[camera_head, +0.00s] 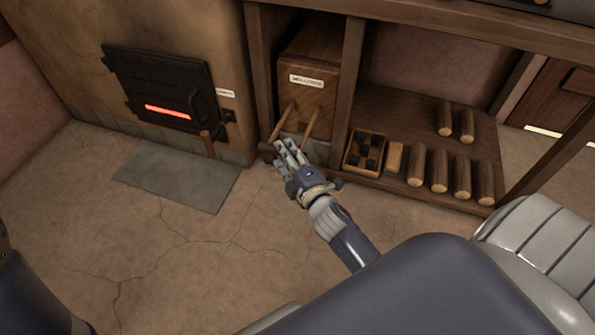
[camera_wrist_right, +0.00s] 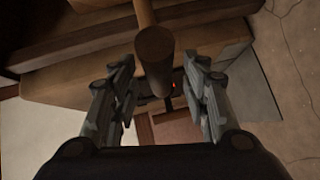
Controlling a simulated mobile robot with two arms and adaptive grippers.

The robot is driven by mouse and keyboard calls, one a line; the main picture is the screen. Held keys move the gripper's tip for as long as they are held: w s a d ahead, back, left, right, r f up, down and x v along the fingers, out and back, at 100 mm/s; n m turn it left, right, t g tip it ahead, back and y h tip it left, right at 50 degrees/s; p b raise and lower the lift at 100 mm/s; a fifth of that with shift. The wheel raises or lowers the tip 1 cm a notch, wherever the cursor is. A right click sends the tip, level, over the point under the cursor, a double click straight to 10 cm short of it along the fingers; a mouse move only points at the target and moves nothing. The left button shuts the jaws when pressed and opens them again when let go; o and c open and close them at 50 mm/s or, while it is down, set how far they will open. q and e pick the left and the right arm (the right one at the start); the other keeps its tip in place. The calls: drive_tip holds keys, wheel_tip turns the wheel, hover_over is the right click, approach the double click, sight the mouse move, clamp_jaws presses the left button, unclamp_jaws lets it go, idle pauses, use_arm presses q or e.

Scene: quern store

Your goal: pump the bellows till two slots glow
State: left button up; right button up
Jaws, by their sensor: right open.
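The bellows (camera_head: 307,82) is a wooden box with a white label in the shelf unit, with two slanting wooden bars at its front. My right gripper (camera_head: 289,152) is open just in front of and below these bars. In the right wrist view, a round wooden handle end (camera_wrist_right: 155,58) lies between the spread fingers of the gripper (camera_wrist_right: 160,90), with gaps on both sides. The dark stove door (camera_head: 160,80) shows one glowing red slot (camera_head: 168,111) low down; no other slot glows. My left gripper is out of view.
A wooden-handled lever (camera_head: 207,143) hangs beside the stove door. A grey floor plate (camera_head: 180,178) lies before the stove; the cracked floor is clear.

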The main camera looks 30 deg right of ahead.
drive_tip(key=s+r, duration=0.1)
drive_tip(key=s, duration=0.8)
drive_tip(key=shift+s+a+r, duration=0.15)
drive_tip(key=shift+a+r, duration=0.05)
drive_tip(key=shift+a, duration=0.1)
